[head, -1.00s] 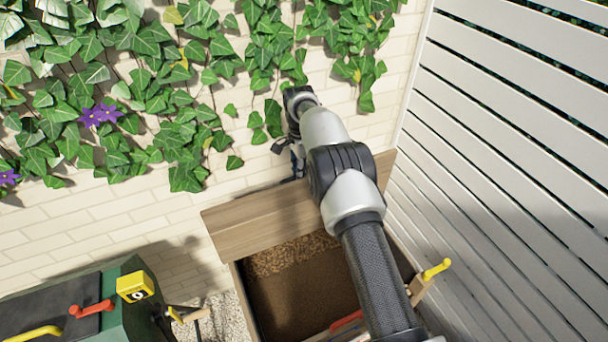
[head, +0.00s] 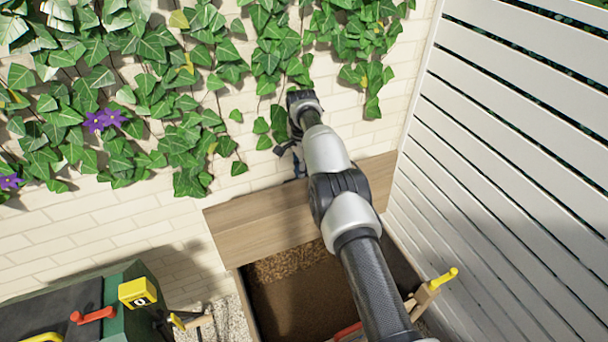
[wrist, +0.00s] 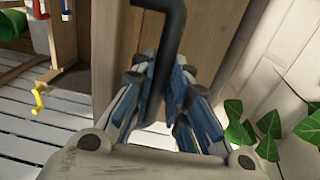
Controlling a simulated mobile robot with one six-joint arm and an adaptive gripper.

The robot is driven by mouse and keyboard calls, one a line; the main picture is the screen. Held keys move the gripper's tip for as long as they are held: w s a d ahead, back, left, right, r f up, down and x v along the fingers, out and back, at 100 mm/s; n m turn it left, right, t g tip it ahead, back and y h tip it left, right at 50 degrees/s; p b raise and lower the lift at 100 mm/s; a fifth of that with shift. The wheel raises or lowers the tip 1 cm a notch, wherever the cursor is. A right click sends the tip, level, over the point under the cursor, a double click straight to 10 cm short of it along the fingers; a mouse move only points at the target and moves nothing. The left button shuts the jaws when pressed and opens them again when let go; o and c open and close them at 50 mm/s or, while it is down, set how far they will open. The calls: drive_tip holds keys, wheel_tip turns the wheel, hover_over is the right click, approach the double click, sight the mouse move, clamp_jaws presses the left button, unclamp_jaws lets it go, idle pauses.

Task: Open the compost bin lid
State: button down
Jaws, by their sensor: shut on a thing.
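The compost bin (head: 247,300) is a wooden box below the brick wall, with brown compost (head: 300,302) visible inside. Its wooden lid (head: 255,223) is raised at the back, standing up near the wall, so the bin is open at the top. My gripper (head: 295,160) is at the lid's upper edge, partly hidden by my arm in the head view. In the wrist view my gripper (wrist: 162,88) has its blue-padded fingers closed around the black bent handle (wrist: 172,35), in front of the lid's wood (wrist: 116,45).
Ivy (head: 190,110) hangs on the brick wall close to my wrist. A white slatted fence (head: 500,150) stands at the right. A green box (head: 125,300) with a yellow tag (head: 138,292) and a red handle (head: 93,315) is at the lower left.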

drive_tip(key=shift+s+f, duration=0.35)
drive_tip(key=shift+f, duration=0.25)
drive_tip(key=c, duration=1.9)
unclamp_jaws()
drive_tip(key=shift+w, duration=0.1)
drive_tip(key=shift+o, duration=0.7)
drive_tip(key=shift+w, duration=0.15)
drive_tip(key=shift+o, duration=1.1)
drive_tip(key=shift+r, duration=0.2)
drive_tip(key=shift+d+r, duration=0.1)
